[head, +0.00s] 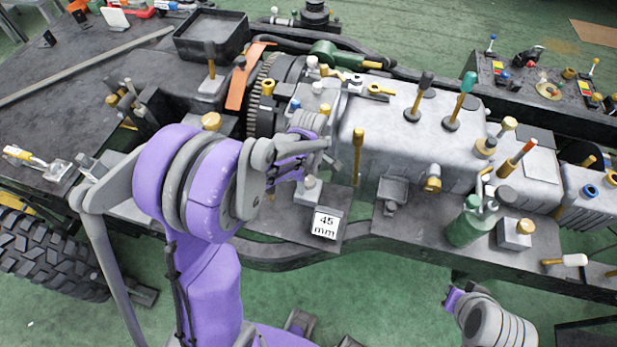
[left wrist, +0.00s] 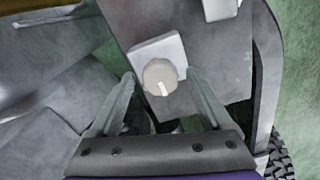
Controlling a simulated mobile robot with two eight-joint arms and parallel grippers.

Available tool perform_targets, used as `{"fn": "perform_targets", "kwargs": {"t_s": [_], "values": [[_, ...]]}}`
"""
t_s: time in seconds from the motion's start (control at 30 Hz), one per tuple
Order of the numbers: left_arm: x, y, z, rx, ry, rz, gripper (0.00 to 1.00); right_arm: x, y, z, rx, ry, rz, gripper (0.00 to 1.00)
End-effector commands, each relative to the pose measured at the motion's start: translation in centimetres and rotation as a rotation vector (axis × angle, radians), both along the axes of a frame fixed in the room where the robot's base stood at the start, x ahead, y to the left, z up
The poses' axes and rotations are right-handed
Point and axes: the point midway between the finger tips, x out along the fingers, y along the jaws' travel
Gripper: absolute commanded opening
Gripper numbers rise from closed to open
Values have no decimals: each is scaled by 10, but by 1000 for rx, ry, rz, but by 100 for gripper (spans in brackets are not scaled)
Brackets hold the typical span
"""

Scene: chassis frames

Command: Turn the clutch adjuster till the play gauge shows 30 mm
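The play gauge (head: 325,225) is a white plate reading 45 mm on the dark bracket below the engine housing. Just above it in the head view is a small pale knob on a light block, which I take to be the clutch adjuster (head: 310,183). The left wrist view shows the knob (left wrist: 160,76) face on, with a white pointer mark toward the bottom of the picture. My left gripper (head: 314,157) is open, with one finger on each side of the knob in the wrist view; contact cannot be told. Only part of my right arm's end (head: 457,299) shows, at the lower right.
Upright levers (head: 357,150) and knobs stand close around the left gripper. A toothed flywheel (head: 264,95) is behind my left arm. A green bottle-like part (head: 466,225) stands to the right on the frame. Green floor is open below the chassis rail.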

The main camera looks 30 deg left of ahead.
Motion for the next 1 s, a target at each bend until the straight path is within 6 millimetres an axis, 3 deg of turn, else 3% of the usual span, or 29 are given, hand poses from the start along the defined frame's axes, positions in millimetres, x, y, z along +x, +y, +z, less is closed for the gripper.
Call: {"fn": "perform_targets", "kwargs": {"t_s": [0.07,0.43,0.77,1.0], "values": [[0,0,0,0,0,0,67,0,0,0,0,0,0,0],[0,0,0,0,0,0,0,0,0,0,0,0,0,0],[0,0,0,0,0,-42,0,-1,0,-3,0,2,0,0],[0,0,-1,0,0,-185,0,-4,0,-13,0,8,0,0]]}}
